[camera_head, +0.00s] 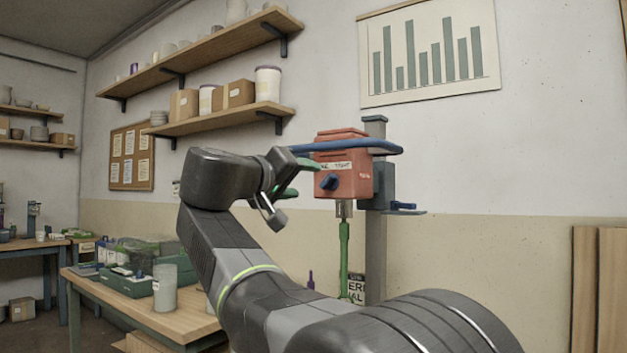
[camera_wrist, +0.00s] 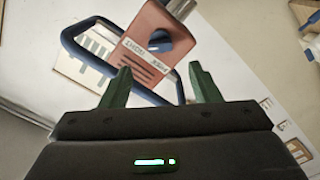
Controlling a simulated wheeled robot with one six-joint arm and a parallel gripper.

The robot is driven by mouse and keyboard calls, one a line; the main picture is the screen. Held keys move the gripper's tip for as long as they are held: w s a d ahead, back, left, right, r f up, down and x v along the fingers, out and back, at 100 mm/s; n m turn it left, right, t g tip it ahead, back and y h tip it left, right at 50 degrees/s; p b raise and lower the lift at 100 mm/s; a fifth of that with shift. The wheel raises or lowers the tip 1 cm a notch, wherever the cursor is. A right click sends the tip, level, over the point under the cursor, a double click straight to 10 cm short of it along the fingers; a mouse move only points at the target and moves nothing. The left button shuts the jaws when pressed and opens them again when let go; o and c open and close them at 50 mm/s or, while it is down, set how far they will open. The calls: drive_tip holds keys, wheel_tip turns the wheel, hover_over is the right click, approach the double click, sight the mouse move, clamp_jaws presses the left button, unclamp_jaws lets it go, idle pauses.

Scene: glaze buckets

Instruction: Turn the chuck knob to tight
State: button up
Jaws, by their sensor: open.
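The red mixer head (camera_head: 343,165) is mounted on a grey wall column. My gripper (camera_head: 299,178) is open and empty, just left of the knob in the head view. Its green fingers (camera_wrist: 160,68) are apart and do not visibly touch the knob.
A blue bar handle (camera_head: 350,146) loops around the mixer head near my fingers. A green shaft (camera_head: 344,255) hangs below it. A workbench (camera_head: 195,315) with a grey cup (camera_head: 165,287) and green cases stands at lower left. Shelves (camera_head: 215,118) hang on the wall.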

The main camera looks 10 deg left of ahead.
sight(325, 181)
drive_tip(key=v, duration=0.6)
drive_tip(key=shift+w+d, duration=0.1)
drive_tip(key=shift+w, duration=0.05)
drive_tip(key=x, duration=1.3)
drive_tip(key=shift+w+f+b, duration=0.1)
drive_tip(key=shift+w+b, duration=0.2)
drive_tip(key=shift+b, duration=0.05)
